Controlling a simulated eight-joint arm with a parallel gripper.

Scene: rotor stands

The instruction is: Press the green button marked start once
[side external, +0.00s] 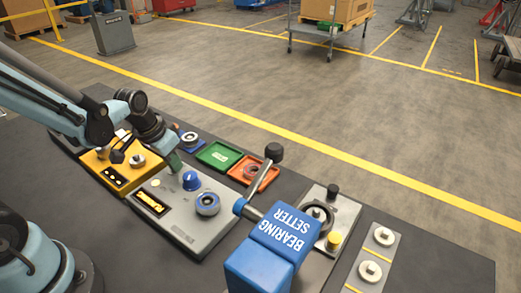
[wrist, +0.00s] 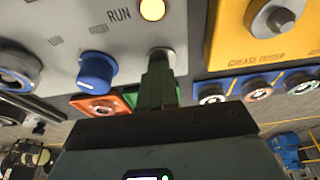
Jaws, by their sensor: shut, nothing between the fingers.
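A grey control panel (side external: 205,236) lies on the dark bench and also fills the upper left of the wrist view (wrist: 62,22). It carries a blue knob (side external: 191,181), also in the wrist view (wrist: 96,70), and a glowing amber lamp (wrist: 152,9) beside the word RUN. My gripper (side external: 174,163) points down at the panel's far edge, its greenish fingers (wrist: 158,62) together and empty. The fingertips cover a round metal-rimmed fitting (wrist: 171,53); touching or just above, I cannot tell. No start label or green button face is readable; the fingers may hide it.
A yellow unit (side external: 118,172) stands close left of the panel. Green (side external: 219,154) and orange (side external: 255,170) trays lie behind it. A blue bearing setter (side external: 270,250) with a raised lever (side external: 262,177) stands at the right. Open floor lies beyond the bench.

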